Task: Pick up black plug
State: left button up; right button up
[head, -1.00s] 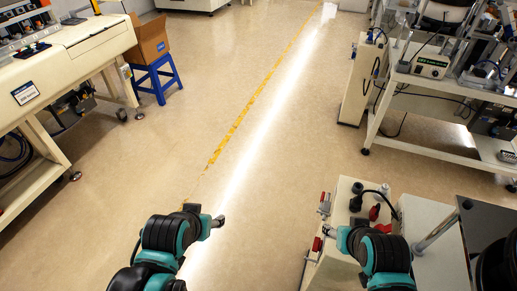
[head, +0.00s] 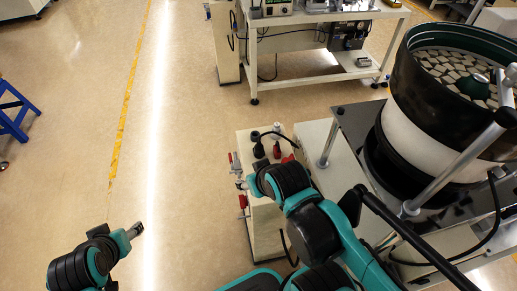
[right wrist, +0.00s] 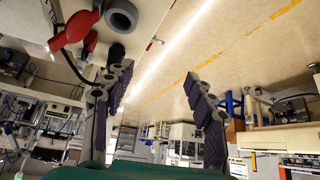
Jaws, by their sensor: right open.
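The black plug (head: 258,149) stands on top of a small cream box (head: 262,212), beside a red plug (head: 277,149). In the right wrist view a dark grey round plug (right wrist: 121,15) shows at the top edge, with a red plug part (right wrist: 74,29) left of it; the dark one is probably the black plug. My right gripper (right wrist: 153,76) is open, its fingers spread and empty. In the head view the right gripper (head: 240,184) is small, near the box's left edge, apart from the plug. My left gripper (head: 135,231) is over the floor at lower left, too small to read.
A large bowl feeder (head: 440,120) on a dark plate stands right of the box. Red-handled fittings (head: 242,202) stick out from the box's left side. A white workbench (head: 320,20) stands behind. The floor to the left is clear up to a blue stool (head: 15,118).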

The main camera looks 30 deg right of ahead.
jog(key=shift+o, duration=1)
jog(key=n+g+p, duration=0.7)
jog(key=n+p, duration=0.3)
jog(key=n, duration=0.8)
send_over(260, 148)
jog(key=w, duration=0.2)
jog(key=f, duration=0.1)
jog(key=d+f, duration=0.1)
jog(key=f, duration=0.1)
jog(key=shift+s+f, duration=0.15)
jog(key=shift+f, duration=0.15)
jog(key=shift+d+f, duration=0.1)
jog(key=shift+f, duration=0.25)
notch_tip(260, 148, down, 3)
jog(key=shift+r+b, duration=0.1)
jog(key=shift+b, duration=0.55)
jog(key=f, duration=0.1)
jog(key=f+b, duration=0.1)
jog(key=f, duration=0.1)
jog(key=a+f+b, duration=0.1)
jog(key=shift+s+f, duration=0.15)
jog(key=shift+s, duration=0.1)
jog(key=shift+d+f, duration=0.1)
jog(key=shift+f, duration=0.2)
jog(key=shift+c, duration=1.2)
grip_shut()
